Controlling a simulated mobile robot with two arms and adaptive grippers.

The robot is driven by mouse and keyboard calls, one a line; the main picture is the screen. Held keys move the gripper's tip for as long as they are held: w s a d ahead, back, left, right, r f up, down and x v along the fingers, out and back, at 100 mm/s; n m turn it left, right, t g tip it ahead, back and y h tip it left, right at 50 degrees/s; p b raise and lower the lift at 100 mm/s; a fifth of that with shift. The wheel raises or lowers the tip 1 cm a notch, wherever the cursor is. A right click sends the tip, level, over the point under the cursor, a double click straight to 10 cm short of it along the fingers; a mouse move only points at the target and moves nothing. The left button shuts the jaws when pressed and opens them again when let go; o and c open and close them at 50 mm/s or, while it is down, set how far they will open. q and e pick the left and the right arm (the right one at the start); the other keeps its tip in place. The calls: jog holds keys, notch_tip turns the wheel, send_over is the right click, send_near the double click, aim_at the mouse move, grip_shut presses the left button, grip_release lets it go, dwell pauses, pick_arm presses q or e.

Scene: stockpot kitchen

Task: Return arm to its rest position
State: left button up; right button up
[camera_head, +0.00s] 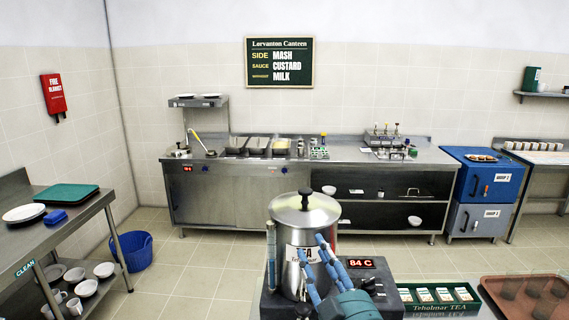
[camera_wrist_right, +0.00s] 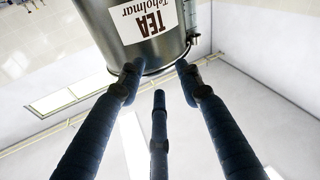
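My right gripper (camera_head: 314,248) is in front of the steel tea urn (camera_head: 292,215), with its blue fingers spread across the label side. In the right wrist view the same gripper (camera_wrist_right: 158,78) has its three fingers apart, with nothing between them. The urn (camera_wrist_right: 165,50) appears upside down there, just beyond the fingertips. I cannot tell whether the fingertips touch it. My left gripper cannot be made out in either view.
The urn stands on a dark base beside a red "84 C" display (camera_head: 361,263). A tea box (camera_head: 438,296) and a brown tray (camera_head: 490,287) of cups are to the right. A steel table (camera_head: 95,208) stands at left. Open floor (camera_head: 200,262) lies between.

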jog(key=s+d+f+m+g+h, duration=0.2)
jog(key=s+d+f+g+h, duration=0.25)
jog(key=f, duration=0.65)
jog(key=s+d+f+m+g+h, duration=0.25)
jog(key=s+d+f, duration=0.4)
jog(key=f, duration=0.35)
jog(key=s+d+f+g+y, duration=0.1)
jog(key=s+f+g, duration=0.45)
jog(key=s, duration=0.65)
jog(key=s+d+f+g, duration=0.1)
jog(key=s+f+g, duration=0.3)
jog(key=s+f, duration=0.5)
jog(key=s+f+b, duration=0.2)
jog(key=f+b, duration=0.1)
jog(key=f, duration=1.1)
jog(key=s+f+b, duration=0.2)
jog(key=f+b, duration=0.1)
jog(key=f, duration=1.2)
jog(key=s+d+f+g+b, duration=0.2)
jog(key=s+d+f+b, duration=0.1)
jog(key=s+f, duration=1.4)
notch_tip(320, 180, down, 3)
jog(key=shift+s+d+b, duration=0.15)
jog(key=shift+s+b, duration=0.05)
jog(key=shift+b, duration=0.35)
jog(key=shift+n, duration=0.25)
